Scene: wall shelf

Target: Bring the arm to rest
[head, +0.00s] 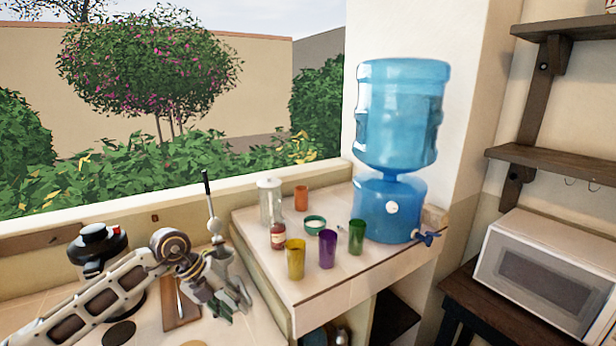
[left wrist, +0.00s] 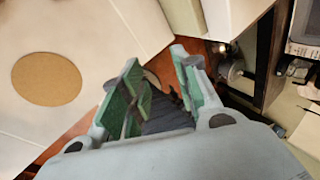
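My left arm comes in from the left in the head view. Its gripper (head: 236,296) hangs over the right part of the lower counter, beside the raised wooden counter. In the left wrist view the two green-padded fingers of the gripper (left wrist: 162,82) stand apart with nothing between them. The gripper is open and empty. Its height above the counter is hard to tell. My right gripper is in neither view.
A black-lidded pot (head: 97,245) stands behind my arm. A microwave (head: 545,272) sits at right.

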